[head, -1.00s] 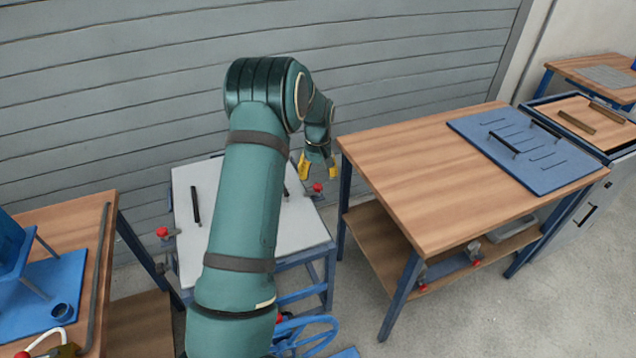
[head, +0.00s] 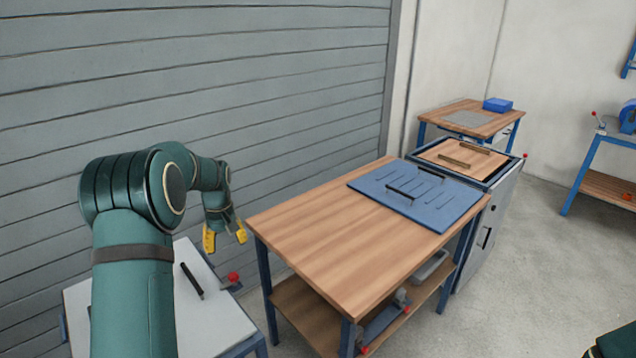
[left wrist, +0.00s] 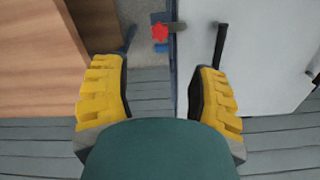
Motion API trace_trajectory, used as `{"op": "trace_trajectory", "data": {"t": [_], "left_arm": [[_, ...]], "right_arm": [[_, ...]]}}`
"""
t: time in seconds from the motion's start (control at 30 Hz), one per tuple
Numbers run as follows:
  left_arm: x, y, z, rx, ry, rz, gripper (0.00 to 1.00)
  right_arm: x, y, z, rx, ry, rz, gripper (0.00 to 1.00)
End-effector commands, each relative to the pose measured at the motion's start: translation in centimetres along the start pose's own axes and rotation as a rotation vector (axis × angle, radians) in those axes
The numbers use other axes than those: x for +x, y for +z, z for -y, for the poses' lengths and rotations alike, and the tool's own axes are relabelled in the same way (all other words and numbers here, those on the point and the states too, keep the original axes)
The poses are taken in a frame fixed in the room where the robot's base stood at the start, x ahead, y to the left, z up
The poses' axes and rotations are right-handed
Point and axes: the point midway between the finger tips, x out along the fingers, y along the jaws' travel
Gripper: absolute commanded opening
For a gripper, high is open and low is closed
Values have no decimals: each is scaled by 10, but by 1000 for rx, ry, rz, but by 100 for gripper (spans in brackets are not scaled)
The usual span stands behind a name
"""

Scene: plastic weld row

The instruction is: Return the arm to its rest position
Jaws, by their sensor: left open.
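My left arm, green with dark bands, comes in from the lower left of the head view and bends over at its elbow. My left gripper (head: 225,238) has yellow fingers that hang apart, pointing down, with nothing between them. It is above the right edge of the pale-topped table (head: 205,318), near a red-knobbed clamp (head: 233,278), and apart from both. In the left wrist view the open yellow fingers (left wrist: 158,80) frame the clamp's red knob (left wrist: 160,32) and the pale table's edge below. My right gripper is out of view.
A dark bar (head: 191,281) lies on the pale table. A wooden table (head: 330,235) with a blue slotted board (head: 440,208) stands just right of the gripper. A grey cabinet (head: 490,233) stands beyond. The slatted wall (head: 200,80) is behind the arm. Open floor lies at right.

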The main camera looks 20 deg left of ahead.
Motion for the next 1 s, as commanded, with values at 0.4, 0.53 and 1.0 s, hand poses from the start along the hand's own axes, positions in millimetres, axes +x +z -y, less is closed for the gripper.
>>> {"op": "trace_trajectory", "data": {"t": [0.4,0.53,1.0], "left_arm": [[96,73,-56,191,84,28,59],[146,135,-84,307,146,38,59],[220,384,-93,649,344,57,59]], "right_arm": [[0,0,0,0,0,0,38],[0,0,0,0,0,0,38],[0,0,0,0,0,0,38]]}}
